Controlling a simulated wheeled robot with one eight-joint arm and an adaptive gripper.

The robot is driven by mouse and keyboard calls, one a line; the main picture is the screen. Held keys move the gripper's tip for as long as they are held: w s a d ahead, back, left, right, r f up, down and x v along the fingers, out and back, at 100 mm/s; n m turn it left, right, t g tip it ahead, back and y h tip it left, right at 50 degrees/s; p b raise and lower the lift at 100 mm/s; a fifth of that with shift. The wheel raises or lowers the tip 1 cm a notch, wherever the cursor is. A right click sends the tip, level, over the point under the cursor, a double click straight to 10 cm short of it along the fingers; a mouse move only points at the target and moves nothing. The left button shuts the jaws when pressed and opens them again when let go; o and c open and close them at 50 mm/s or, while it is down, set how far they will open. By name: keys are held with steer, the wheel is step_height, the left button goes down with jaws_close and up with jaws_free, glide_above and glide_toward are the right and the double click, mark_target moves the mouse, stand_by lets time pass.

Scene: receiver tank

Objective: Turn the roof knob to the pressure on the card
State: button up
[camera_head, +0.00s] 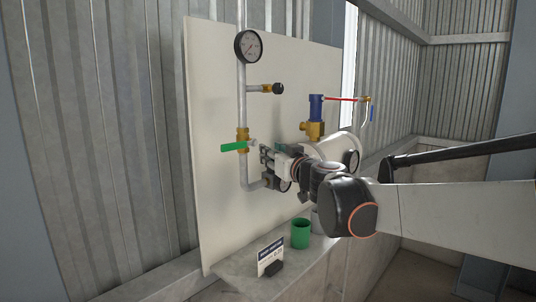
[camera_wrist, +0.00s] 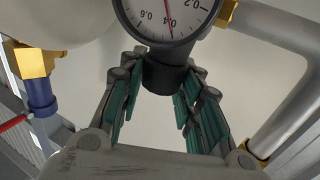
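In the wrist view a black round knob (camera_wrist: 165,76) sits just below a white dial gauge (camera_wrist: 172,14) with a red needle pointing down. My gripper (camera_wrist: 165,82) has its two green-padded fingers on either side of the knob. The fingertips are very close to its sides; whether they press on it cannot be told. In the head view my gripper (camera_head: 270,160) is at the panel in front of a low gauge (camera_head: 281,184), and it hides the knob. The white and dark card (camera_head: 270,254) stands on the ledge; its small print is too small to read.
A green cup (camera_head: 300,234) stands beside the card. Pipes run close to my gripper.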

steer(key=shift+c, duration=1.4)
steer(key=n+g+y+b, duration=0.2)
steer(key=y, duration=0.1)
steer(key=shift+w+d+f+n+y, duration=0.1)
steer(key=shift+w+d+n+y, duration=0.05)
steer(key=shift+n+y, duration=0.15)
steer(key=shift+n+g+y+b, duration=0.4)
steer(key=shift+n+g+y, duration=0.5)
steer(key=shift+y, duration=0.2)
steer(key=n+g+y+b, duration=0.1)
steer(key=n+g+y, duration=0.2)
steer(key=g, duration=0.1)
steer(key=shift+n+g, duration=0.3)
steer(key=shift+n+g+y+b, duration=0.35)
steer(key=shift+n+g+y, duration=0.55)
steer(key=shift+n+g, duration=1.1)
steer(key=shift+g, duration=0.8)
